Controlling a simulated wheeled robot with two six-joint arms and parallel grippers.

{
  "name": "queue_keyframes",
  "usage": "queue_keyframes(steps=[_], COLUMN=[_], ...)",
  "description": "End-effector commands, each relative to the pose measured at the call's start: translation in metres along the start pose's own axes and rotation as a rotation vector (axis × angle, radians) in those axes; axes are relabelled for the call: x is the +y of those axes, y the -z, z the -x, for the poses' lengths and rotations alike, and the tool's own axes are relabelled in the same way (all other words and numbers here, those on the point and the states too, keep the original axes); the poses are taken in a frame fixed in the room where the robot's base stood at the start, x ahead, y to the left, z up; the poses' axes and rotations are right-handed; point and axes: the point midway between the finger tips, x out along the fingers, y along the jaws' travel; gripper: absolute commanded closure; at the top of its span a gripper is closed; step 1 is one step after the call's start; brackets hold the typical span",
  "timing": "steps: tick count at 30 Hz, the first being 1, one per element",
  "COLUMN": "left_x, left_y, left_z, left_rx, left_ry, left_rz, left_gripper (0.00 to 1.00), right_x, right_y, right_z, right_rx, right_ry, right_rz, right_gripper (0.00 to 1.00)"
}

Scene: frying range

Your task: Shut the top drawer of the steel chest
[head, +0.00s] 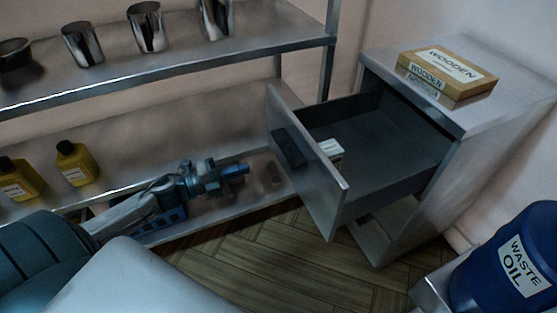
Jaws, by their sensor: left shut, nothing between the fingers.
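The steel chest (485,125) stands at the right, with its top drawer (375,150) pulled well out toward the left. The drawer's front panel (325,185) faces my left arm and carries a dark handle (289,148). A small white item (330,149) lies inside the drawer, just behind the front. My left gripper (243,169) is shut and empty, a little left of the drawer front and apart from it. My right gripper is not in the view.
A wooden-labelled box (447,74) lies on the chest top. A steel shelf rack (190,55) with metal cups and yellow bottles (77,164) stands behind my left arm. A blue waste oil drum (510,265) stands at lower right. Wood floor (290,265) is clear below the drawer.

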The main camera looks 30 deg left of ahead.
Motion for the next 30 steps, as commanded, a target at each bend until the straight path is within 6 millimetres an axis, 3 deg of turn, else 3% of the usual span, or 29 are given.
queue_keyframes(steps=[8,24,30], left_x=[-0.001,-0.001,0.0], left_y=[-0.001,-0.001,-0.001], left_z=[-0.029,-0.102,-0.114], left_rx=[-0.003,-0.003,-0.002], left_ry=[0.004,0.003,0.001], left_rz=[0.001,0.004,0.003], left_gripper=[1.0,1.0,1.0], right_x=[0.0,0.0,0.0], right_y=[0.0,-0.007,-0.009], right_z=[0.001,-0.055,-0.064], right_rx=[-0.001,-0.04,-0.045], right_ry=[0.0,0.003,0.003], right_rz=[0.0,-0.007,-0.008], right_gripper=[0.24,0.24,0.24])
